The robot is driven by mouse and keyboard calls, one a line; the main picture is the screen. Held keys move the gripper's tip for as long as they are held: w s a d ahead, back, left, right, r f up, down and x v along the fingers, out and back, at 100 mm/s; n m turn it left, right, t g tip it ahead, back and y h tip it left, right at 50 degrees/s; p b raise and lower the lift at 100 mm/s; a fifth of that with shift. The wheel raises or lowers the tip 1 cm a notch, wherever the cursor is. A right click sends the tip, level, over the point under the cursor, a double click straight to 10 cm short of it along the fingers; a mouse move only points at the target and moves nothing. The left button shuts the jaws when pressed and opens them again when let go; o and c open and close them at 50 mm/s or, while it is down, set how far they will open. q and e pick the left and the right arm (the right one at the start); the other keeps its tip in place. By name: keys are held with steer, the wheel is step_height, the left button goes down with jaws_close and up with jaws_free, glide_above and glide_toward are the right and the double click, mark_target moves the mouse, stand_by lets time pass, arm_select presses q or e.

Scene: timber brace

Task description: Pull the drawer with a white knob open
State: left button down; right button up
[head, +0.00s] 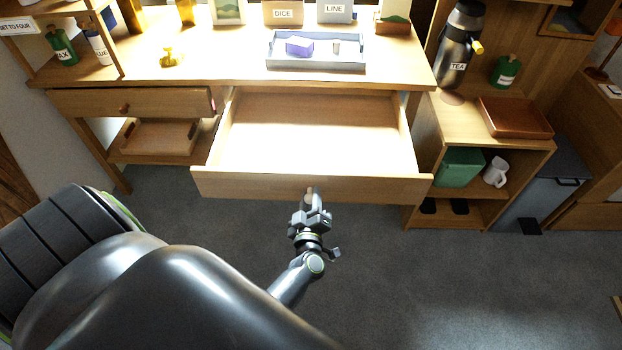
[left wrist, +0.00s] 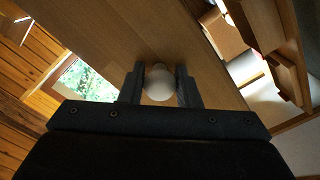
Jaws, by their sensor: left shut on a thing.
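The drawer (head: 312,187) under the desk stands well open, and its inside (head: 310,135) looks empty. Its white knob (left wrist: 160,84) shows between the two fingers of my left gripper (left wrist: 160,90) in the left wrist view. In the head view my left gripper (head: 310,198) is at the middle of the drawer front and hides most of the knob. The gripper is shut on the knob. My right gripper is in neither view.
On the desk top (head: 230,68) is a blue-grey tray (head: 315,64) holding a purple block (head: 299,46). A shelf unit (head: 480,150) stands close at the drawer's right. Grey floor (head: 430,280) in front is clear.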

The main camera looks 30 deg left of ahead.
arm_select(q)
steer(key=shift+v, duration=0.95)
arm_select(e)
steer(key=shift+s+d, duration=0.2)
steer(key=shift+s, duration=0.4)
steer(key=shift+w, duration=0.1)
arm_select(q)
steer(key=c, duration=1.1)
jaws_free()
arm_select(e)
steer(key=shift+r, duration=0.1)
